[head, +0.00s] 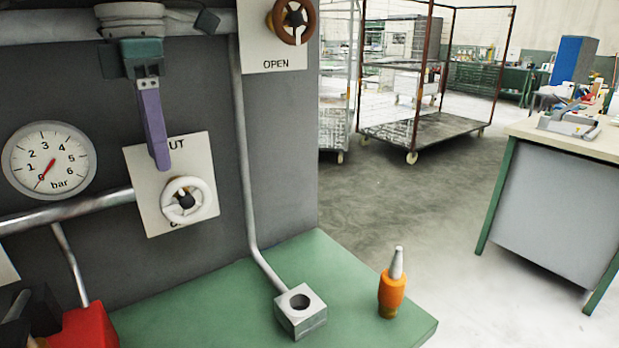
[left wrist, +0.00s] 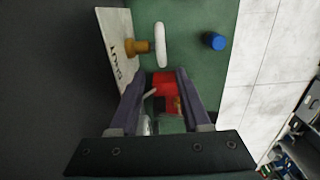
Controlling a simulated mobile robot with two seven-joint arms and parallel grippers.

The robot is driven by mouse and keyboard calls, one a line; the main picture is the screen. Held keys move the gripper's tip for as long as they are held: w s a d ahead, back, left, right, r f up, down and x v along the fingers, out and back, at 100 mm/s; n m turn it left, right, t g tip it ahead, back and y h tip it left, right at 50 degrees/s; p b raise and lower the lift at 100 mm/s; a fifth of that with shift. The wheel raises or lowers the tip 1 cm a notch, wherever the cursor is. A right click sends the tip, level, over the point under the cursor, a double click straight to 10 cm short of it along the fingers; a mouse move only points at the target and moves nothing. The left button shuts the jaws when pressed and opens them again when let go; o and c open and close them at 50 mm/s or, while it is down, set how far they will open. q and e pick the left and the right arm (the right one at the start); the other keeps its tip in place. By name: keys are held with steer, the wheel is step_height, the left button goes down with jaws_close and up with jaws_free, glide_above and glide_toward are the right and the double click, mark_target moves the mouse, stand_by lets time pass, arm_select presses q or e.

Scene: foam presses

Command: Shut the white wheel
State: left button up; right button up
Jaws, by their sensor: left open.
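The white wheel (head: 188,202) stands out from a pale plate (head: 150,222) on the grey panel. In the left wrist view the white wheel (left wrist: 162,45) shows nearly edge-on, on a brown stem. The plate's upper word is partly hidden by my finger; "UT" shows. My left gripper (head: 161,166) has a teal body and purple fingers and points down, just above and left of the wheel. In the left wrist view its fingers (left wrist: 160,72) are apart, with nothing held between them; the wheel lies just past the tips. My right gripper is not in view.
A brown wheel (head: 292,22) marked OPEN is higher right. A gauge (head: 49,160) reads near 0. The green bench (head: 225,290) carries a holed metal block (head: 301,311), an orange-bodied tool (head: 391,292) and a red block (head: 90,328). A blue cylinder (left wrist: 214,41) also stands there.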

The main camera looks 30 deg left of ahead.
mark_target(163, 192)
arm_select(q)
steer(key=f, duration=0.6)
steer(key=f+p, duration=0.1)
steer(key=f, duration=0.2)
steer(key=shift+s+f, duration=0.1)
steer(key=shift+s, duration=0.25)
jaws_close()
